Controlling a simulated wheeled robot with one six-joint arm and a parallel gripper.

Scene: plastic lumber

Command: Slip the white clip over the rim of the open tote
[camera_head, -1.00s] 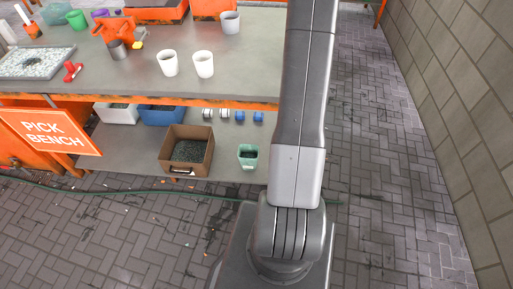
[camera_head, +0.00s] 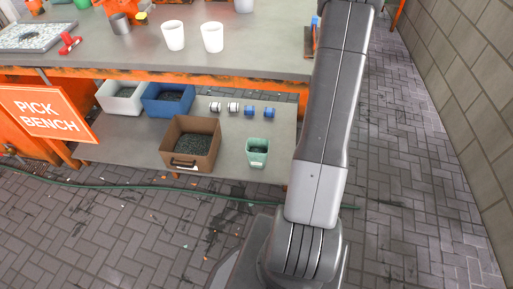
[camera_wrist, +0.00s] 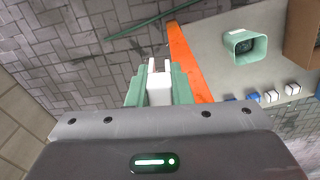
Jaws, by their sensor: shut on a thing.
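In the wrist view my gripper (camera_wrist: 158,88) has pale green fingers shut on the white clip (camera_wrist: 159,82), whose forked end points away from me. The clip is in the air, apart from any container. Several open containers stand on the lower shelf: a brown tote (camera_head: 190,165) with a dark handle slot, a small green tub (camera_head: 257,160), a blue one (camera_head: 168,105) and a white one (camera_head: 121,105). Which is the named open tote I cannot tell. The green tub (camera_wrist: 229,42) and part of the brown tote (camera_wrist: 290,35) show right of the clip. The gripper is outside the head view.
The orange-edged bench top (camera_head: 270,50) overhangs the rear of the lower shelf (camera_head: 125,150). Two white cups (camera_head: 174,37) stand on top. Small white and blue pieces (camera_head: 233,107) lie behind the green tub. A green hose (camera_head: 120,186) crosses the paved floor.

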